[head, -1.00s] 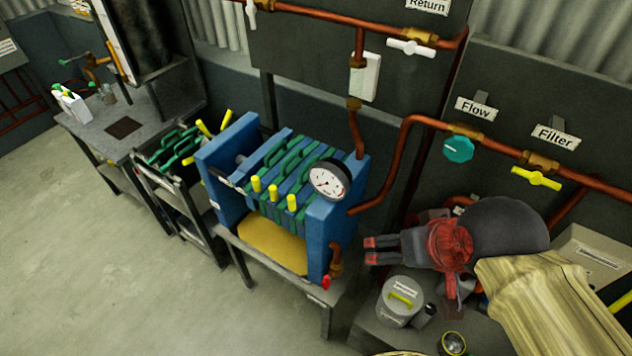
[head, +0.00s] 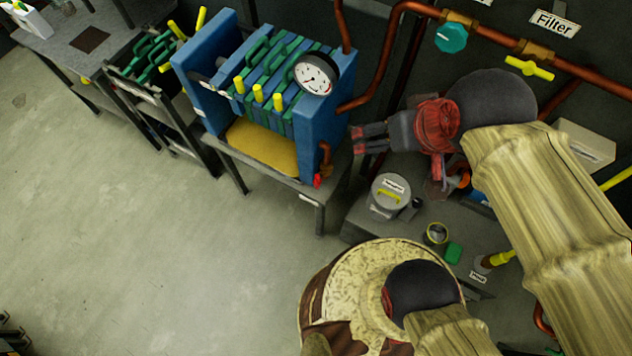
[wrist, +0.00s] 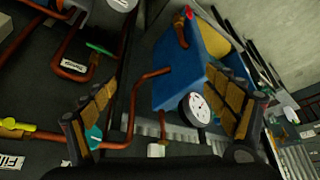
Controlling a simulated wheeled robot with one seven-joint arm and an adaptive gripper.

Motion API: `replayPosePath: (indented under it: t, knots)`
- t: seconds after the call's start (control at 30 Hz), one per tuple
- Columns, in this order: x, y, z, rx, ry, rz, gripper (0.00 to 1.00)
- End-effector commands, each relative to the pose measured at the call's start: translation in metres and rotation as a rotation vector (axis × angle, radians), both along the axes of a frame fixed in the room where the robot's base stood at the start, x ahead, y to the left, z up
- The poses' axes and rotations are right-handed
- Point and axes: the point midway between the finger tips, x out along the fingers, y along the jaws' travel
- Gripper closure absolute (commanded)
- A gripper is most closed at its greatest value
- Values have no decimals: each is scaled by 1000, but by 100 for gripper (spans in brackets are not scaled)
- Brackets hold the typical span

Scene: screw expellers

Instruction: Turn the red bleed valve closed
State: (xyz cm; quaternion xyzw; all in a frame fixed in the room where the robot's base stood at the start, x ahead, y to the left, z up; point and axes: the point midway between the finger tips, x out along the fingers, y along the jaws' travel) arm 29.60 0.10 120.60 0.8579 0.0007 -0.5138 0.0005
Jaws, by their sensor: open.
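The red bleed valve (head: 317,180) is a small red handle low on the front right corner of the blue filter press (head: 328,128), below a short copper elbow. In the wrist view the red handle (wrist: 181,30) shows near the top, at the edge of the blue end plate (wrist: 185,65). My gripper (head: 357,140) is open and empty, right of the press and above and right of the valve in the head view, apart from it. In the wrist view its two fingers (wrist: 165,98) are spread wide, with the gauge between them. The handle's exact angle is too small to tell.
A white pressure gauge (head: 316,75) sits on the press. A copper pipe (head: 380,75) rises behind it. A grey lidded can (head: 388,196) stands on the low bench below my gripper. Teal (head: 451,38) and yellow (head: 529,68) valves are on the wall pipe. Open floor lies front left.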

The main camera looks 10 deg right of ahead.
Motion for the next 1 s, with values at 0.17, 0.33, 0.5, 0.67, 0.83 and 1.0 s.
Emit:
replayPosePath:
  t: [0.17, 0.33, 0.5, 0.67, 0.83, 1.0]
  knots:
    - [1, 17, -11, -1, 26, 63, 14]
    - [5, 51, -55, -15, 164, 185, 14]
    - [4, 84, -105, -63, 322, 313, 14]
    - [-3, 107, -152, -157, 468, 443, 14]
    - [-15, 120, -201, -298, 622, 600, 14]
    - [-29, 126, -247, -471, 769, 786, 14]
